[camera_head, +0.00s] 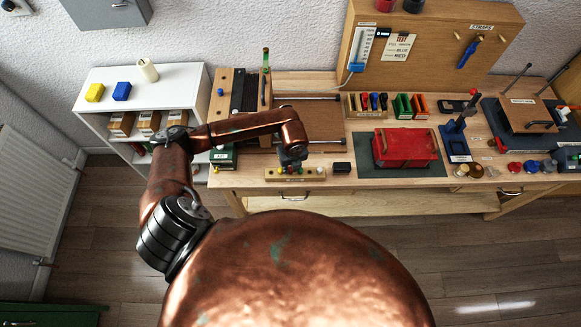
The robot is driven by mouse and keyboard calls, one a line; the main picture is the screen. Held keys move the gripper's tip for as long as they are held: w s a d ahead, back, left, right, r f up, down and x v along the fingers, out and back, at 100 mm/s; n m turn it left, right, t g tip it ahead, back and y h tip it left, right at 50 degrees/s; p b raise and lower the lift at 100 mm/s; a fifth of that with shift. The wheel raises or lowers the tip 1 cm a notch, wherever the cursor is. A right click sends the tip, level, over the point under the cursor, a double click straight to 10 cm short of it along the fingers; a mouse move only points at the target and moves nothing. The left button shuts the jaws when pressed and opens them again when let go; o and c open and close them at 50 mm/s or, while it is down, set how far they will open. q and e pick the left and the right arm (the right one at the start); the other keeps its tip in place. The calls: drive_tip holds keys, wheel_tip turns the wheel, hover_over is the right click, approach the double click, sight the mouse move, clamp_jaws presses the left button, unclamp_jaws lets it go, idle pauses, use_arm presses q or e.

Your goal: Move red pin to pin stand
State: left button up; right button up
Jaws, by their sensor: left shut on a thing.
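The pin stand (274,176) looks like a low, light wooden bar with several small coloured pins, at the front edge of the workbench. My left gripper (291,166) points down right over the middle of this bar. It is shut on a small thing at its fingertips. The fingers and the small size hide what it is, so I cannot make out the red pin for sure. Small coloured spots show on the bar around the fingertips. Whether the held thing touches the bar I cannot tell. My right gripper is not in view.
A small black block (342,167) is just right of the stand. A red box (404,148) sits on a dark mat (366,167). A rack of coloured handles (369,103) stands behind. A white shelf (181,81) is at the left. The floor in front is clear.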

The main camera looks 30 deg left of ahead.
use_arm(q)
drive_tip(key=o, duration=0.9)
drive_tip(key=shift+o, duration=0.2)
drive_tip(key=shift+o, duration=1.2)
drive_tip(key=shift+r, duration=0.2)
drive_tip(key=shift+r+p, duration=2.45)
drive_tip(key=shift+r, duration=1.2)
drive_tip(key=shift+d+f, duration=0.1)
